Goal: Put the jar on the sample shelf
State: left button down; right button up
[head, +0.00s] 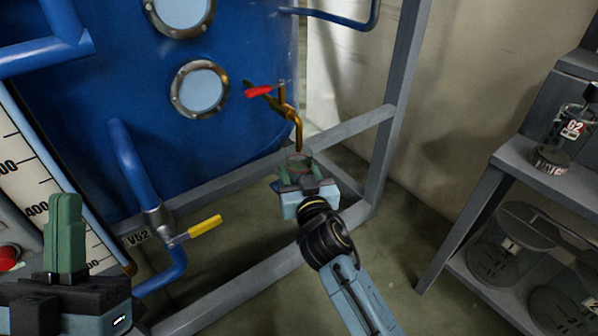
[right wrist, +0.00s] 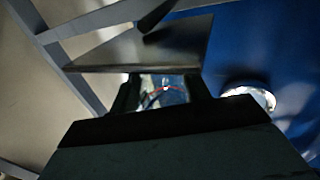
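A small clear glass jar (head: 299,159) is between the fingers of my right gripper (head: 298,170), just under the brass spout in the head view. Its glass is faint, with a thin reddish rim line. In the right wrist view the clear jar (right wrist: 165,88) fills the gap between the two dark fingers (right wrist: 163,92), which appear shut on it. The grey sample shelf (head: 545,187) stands at the right, well apart from the gripper. My left gripper (head: 65,232) is at the lower left, its green fingers together and empty.
A brass tap (head: 291,110) with a red handle sits on the blue tank (head: 120,90). Grey frame bars (head: 385,130) rise between tap and shelf. A jar labelled G2 (head: 570,138) stands on the shelf top; round holders (head: 495,265) are below. A yellow valve handle (head: 205,226) is left.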

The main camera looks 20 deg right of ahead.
jog(key=o, duration=0.5)
jog(key=shift+c, duration=0.2)
jog(key=shift+r, duration=0.15)
jog(key=s+p, duration=0.2)
jog(key=s, duration=1)
pick_arm(q)
jog(key=w+f+g, duration=0.2)
jog(key=g, duration=0.1)
jog(key=shift+w+d+y, duration=0.1)
jog(key=shift+d+y, duration=0.2)
jog(key=shift+y, duration=0.1)
pick_arm(e)
jog(key=s+r+n+t+y, duration=0.1)
jog(key=s+r+y, duration=0.3)
jog(key=r, duration=0.5)
jog(key=s+a+r+n+t+y, duration=0.1)
jog(key=s+r+n+t+y, duration=0.1)
jog(key=r, duration=0.7)
jog(key=shift+s+a+r+n+t+y, duration=0.2)
jog(key=shift+s+r+n+t+y, duration=0.1)
jog(key=shift+s+t+y, duration=0.7)
jog(key=shift+s, duration=0.15)
